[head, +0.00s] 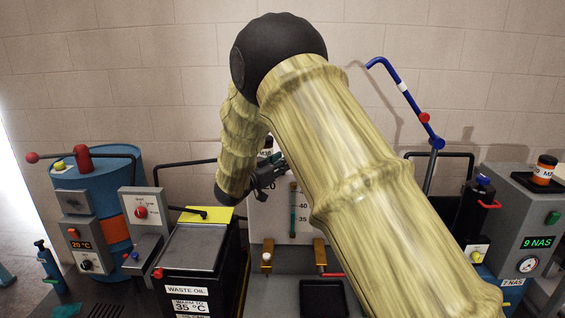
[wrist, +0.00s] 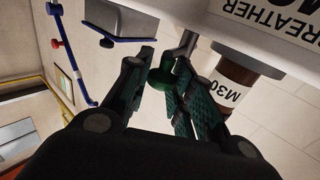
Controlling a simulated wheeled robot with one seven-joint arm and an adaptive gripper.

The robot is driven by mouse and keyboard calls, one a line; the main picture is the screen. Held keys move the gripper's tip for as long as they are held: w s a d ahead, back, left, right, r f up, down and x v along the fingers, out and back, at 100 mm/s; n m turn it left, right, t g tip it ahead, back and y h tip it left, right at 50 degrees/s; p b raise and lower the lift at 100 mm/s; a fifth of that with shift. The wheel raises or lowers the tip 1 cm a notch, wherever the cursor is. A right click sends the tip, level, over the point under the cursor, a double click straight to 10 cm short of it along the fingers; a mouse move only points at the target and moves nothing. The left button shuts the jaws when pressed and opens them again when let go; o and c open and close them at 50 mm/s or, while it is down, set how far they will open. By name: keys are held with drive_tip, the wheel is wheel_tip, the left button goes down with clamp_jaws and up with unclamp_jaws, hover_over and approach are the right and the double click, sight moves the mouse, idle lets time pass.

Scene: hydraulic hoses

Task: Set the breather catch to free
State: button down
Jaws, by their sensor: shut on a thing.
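In the wrist view, the breather catch shows as a green knob (wrist: 162,78) on a short grey stem (wrist: 182,48). It sits beside a white panel lettered "BREATHER" (wrist: 265,22). My gripper (wrist: 172,74) has its two dark, ridged fingers on either side of the green knob and is shut on it. The fingers hide part of the knob. A brown breather canister (wrist: 236,80) with an "M30" label is close to the right finger. In the head view, my gripper (head: 278,168) is at the white gauge panel, and my arm hides much of that area.
The white gauge panel (head: 270,218) carries a scale. A waste oil box (head: 192,262) and blue drum (head: 108,200) stand to the left. A blue pipe (head: 400,92) rises at the right, near a grey "9 NAS" unit (head: 525,212). The upper wall area is clear.

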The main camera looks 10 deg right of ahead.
drive_tip(key=shift+m+g+h, duration=0.3)
idle(0.4)
drive_tip(key=c, duration=1.3)
unclamp_jaws()
drive_tip(key=shift+w, duration=0.1)
drive_tip(key=shift+a, duration=0.1)
drive_tip(key=v, duration=1.2)
drive_tip(key=shift+f, duration=0.1)
